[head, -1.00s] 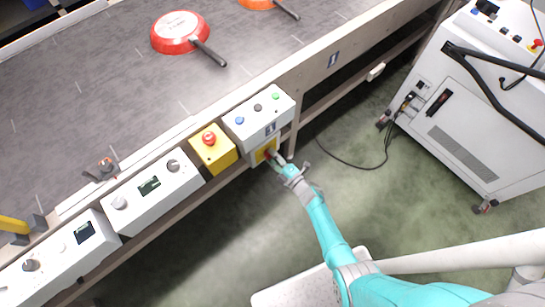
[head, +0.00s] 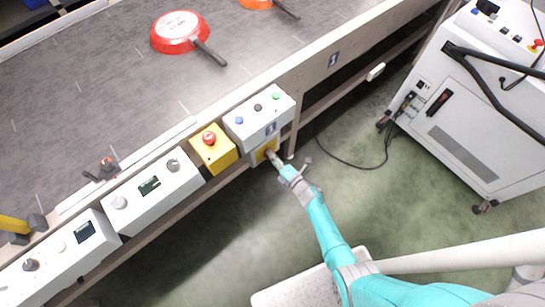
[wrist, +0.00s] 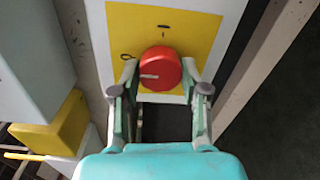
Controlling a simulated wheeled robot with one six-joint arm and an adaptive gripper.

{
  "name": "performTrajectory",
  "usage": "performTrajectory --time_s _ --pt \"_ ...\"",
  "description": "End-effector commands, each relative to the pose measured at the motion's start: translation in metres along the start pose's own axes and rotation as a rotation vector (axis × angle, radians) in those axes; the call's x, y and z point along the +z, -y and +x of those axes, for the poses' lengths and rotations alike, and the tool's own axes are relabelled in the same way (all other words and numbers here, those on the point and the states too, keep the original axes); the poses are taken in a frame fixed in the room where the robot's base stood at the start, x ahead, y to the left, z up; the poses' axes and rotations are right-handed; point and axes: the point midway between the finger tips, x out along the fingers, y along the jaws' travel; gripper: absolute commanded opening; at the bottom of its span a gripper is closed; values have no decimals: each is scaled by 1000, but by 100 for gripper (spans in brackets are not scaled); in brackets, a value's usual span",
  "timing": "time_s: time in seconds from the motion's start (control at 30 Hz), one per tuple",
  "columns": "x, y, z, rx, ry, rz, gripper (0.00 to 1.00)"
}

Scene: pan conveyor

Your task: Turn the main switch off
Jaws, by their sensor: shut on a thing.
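The main switch is a round red knob (wrist: 161,68) on a yellow plate (wrist: 200,35), fixed to a white box (wrist: 232,8). A white line on the knob lies almost level and reaches to its left edge. A short upright mark is above the knob and a small ring mark is to its upper left. My gripper (wrist: 160,75) is shut on the knob, one finger at each side. In the head view my gripper (head: 272,155) is at the yellow plate (head: 262,152) below the conveyor's edge and hides the knob.
Above the switch is a white box with blue, black and green buttons (head: 258,117). A yellow box with a red emergency button (head: 209,138) is to its left. A red pan (head: 178,33) lies on the conveyor belt (head: 100,90). A white cabinet (head: 470,120) stands right, its cable on open floor.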

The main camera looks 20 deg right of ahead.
Motion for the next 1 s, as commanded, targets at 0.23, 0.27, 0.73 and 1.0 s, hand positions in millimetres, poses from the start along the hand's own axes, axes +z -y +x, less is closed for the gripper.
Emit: performTrajectory --time_s 0.23,0.27,0.73,1.0 --pt "-1 1 0 -1 -2 1 47" --pt "-1 1 0 -1 -2 1 55" --pt "0 1 -6 -1 0 2 70" --pt "0 2 -50 -3 3 2 70"
